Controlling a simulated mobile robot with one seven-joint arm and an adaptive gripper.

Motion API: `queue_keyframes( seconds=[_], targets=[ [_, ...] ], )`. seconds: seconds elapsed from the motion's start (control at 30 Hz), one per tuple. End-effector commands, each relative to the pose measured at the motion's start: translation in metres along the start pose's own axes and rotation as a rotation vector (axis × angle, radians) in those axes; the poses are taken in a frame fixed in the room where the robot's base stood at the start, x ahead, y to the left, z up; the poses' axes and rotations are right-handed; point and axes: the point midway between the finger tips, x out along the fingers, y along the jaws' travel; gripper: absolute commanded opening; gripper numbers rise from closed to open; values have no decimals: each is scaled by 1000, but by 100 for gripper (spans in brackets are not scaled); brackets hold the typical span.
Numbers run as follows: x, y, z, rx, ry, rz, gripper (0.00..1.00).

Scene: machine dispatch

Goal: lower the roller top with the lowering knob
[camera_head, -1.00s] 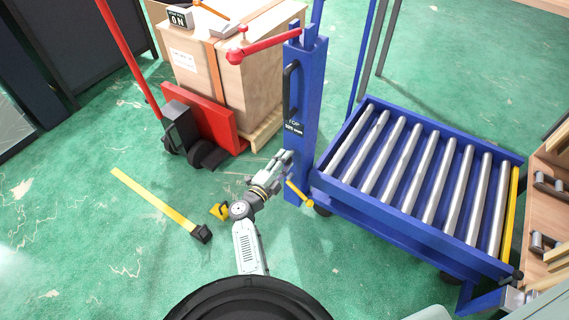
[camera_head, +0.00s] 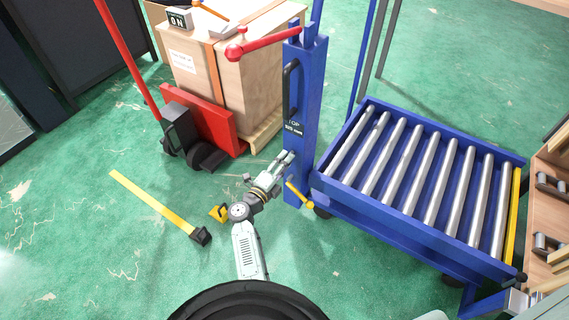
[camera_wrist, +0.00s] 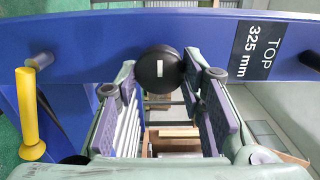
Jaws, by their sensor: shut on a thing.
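The lowering knob (camera_wrist: 160,68) is a round black knob with a pale mark, on the face of the blue column (camera_head: 303,110). In the wrist view my gripper (camera_wrist: 160,75) has one finger on each side of the knob and is shut on it. In the head view my gripper (camera_head: 286,158) reaches the lower part of the column and hides the knob. The roller top (camera_head: 410,185) is a blue frame with several steel rollers, to the right of the column.
A yellow handle (camera_wrist: 30,115) sticks out left of the knob. A red crank arm (camera_head: 262,45) tops the column. A wooden crate (camera_head: 235,75) stands on a red pallet truck (camera_head: 205,120) behind. A yellow strip (camera_head: 155,203) lies on the open green floor at left.

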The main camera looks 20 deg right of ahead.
Motion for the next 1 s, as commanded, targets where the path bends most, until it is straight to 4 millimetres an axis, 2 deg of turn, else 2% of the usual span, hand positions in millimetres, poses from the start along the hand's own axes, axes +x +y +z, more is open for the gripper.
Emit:
queue_keyframes(
  seconds=[0.1,0.13,0.37,0.77,0.87,1.0],
  targets=[
    [0,0,0,1,0,1,8],
    [0,0,0,1,0,1,38],
    [0,0,0,0,0,0,53],
    [-5,1,0,-2,-1,1,55],
    [-18,0,0,-2,-2,0,55],
    [-47,1,0,-1,-4,1,55]
  ],
)
